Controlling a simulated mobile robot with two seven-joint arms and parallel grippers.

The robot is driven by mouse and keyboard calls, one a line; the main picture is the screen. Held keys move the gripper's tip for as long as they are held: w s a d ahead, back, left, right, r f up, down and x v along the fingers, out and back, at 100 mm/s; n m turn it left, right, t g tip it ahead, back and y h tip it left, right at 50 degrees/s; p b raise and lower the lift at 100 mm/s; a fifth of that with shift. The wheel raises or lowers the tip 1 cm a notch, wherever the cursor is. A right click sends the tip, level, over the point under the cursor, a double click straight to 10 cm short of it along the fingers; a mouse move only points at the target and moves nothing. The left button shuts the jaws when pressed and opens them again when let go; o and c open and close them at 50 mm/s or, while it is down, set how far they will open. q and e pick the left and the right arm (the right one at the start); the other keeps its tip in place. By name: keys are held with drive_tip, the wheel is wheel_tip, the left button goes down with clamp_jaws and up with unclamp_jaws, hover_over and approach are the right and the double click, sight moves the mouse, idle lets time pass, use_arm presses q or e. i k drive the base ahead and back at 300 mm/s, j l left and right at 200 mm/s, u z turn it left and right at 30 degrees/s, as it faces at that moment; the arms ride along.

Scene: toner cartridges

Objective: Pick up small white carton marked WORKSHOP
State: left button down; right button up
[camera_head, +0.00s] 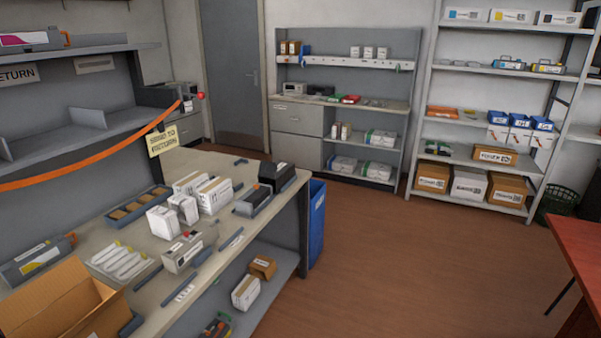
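Several small white cartons stand close together on the workbench, among them a front left carton (163,223), a middle one (184,209) and a larger right one (214,194). Another white carton (246,292) is on the shelf under the bench. Small white boxes (369,52) stand on the far cabinet's upper shelf. The print on all of these is too small to read, so I cannot tell which is marked WORKSHOP. Neither of my grippers is in view.
An open cardboard box (60,302) sits at the bench's near left end. A grey device (188,250) and a black unit (277,175) also occupy the bench. An orange strap (90,165) hangs across its left side. A blue bin (317,222) stands beside it. The brown floor (400,270) is clear.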

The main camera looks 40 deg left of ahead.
sight(217, 193)
drive_tip(key=i+u, duration=0.4)
drive_tip(key=i, duration=0.15)
drive_tip(key=i+l+u, duration=0.15)
drive_tip(key=i+u, duration=0.25)
drive_tip(key=i, duration=0.15)
drive_tip(key=i+l+u, duration=0.15)
drive_tip(key=i+u, duration=0.2)
drive_tip(key=u, duration=0.15)
drive_tip(key=i+l+u, duration=0.3)
drive_tip(key=u, duration=0.15)
drive_tip(key=i+l+u, duration=0.2)
drive_tip(key=u, duration=0.25)
drive_tip(key=i+l+u, duration=0.25)
drive_tip(key=u, duration=0.2)
drive_tip(key=i+l+u, duration=0.15)
drive_tip(key=l+u, duration=0.3)
drive_tip(key=i+l+u, duration=0.1)
drive_tip(key=l+u, duration=0.2)
drive_tip(key=u, duration=0.15)
